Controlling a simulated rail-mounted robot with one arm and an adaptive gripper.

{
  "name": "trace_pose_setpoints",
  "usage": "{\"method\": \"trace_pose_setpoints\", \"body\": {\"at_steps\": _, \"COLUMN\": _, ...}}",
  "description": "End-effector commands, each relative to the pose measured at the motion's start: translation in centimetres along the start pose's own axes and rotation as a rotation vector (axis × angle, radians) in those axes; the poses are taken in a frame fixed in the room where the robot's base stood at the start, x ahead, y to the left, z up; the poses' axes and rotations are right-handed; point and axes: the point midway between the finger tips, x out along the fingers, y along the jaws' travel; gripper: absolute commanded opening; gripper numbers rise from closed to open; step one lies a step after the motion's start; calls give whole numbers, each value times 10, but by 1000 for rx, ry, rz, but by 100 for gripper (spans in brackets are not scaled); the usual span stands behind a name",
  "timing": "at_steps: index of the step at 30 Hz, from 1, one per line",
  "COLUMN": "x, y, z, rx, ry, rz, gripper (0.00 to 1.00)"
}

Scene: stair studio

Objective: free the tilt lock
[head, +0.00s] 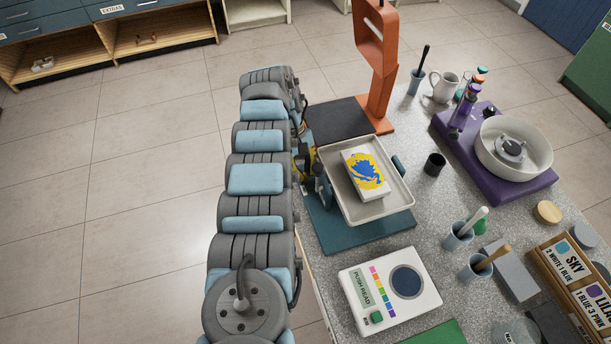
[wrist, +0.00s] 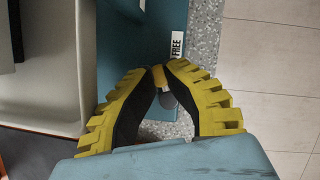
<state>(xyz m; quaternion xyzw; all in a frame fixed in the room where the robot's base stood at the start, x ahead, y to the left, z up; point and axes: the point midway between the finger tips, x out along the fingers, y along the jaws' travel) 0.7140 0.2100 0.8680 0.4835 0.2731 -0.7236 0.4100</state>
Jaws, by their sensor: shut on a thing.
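The tilt rig has a pale tray (head: 391,204) on a teal base (head: 322,226); the tray looks tilted. A canvas (head: 368,173) with yellow and blue paint lies in it. In the wrist view my gripper (wrist: 152,82) has its yellow-ribbed fingers closed in on a small yellow-orange lock knob (wrist: 159,75) above the teal base. A white FREE label (wrist: 176,45) lies on the base beyond the fingertips. A grey round part (wrist: 167,100) shows between the fingers. In the head view my arm hides most of the gripper, at the tray's left side.
An orange stand (head: 378,75) rises behind the tray. A push-read meter (head: 358,290) stands in front. A purple spinner with a bowl (head: 530,165) and several cups stand to the right. Tiled floor is clear left of the bench.

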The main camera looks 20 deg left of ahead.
Motion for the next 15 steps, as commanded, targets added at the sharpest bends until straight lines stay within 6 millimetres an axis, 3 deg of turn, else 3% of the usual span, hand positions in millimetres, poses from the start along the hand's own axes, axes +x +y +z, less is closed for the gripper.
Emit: {"method": "trace_pose_setpoints", "body": {"at_steps": 15, "x": 2, "y": -2, "z": -1, "rx": 61, "ry": 2, "rz": -27, "gripper": 0}}
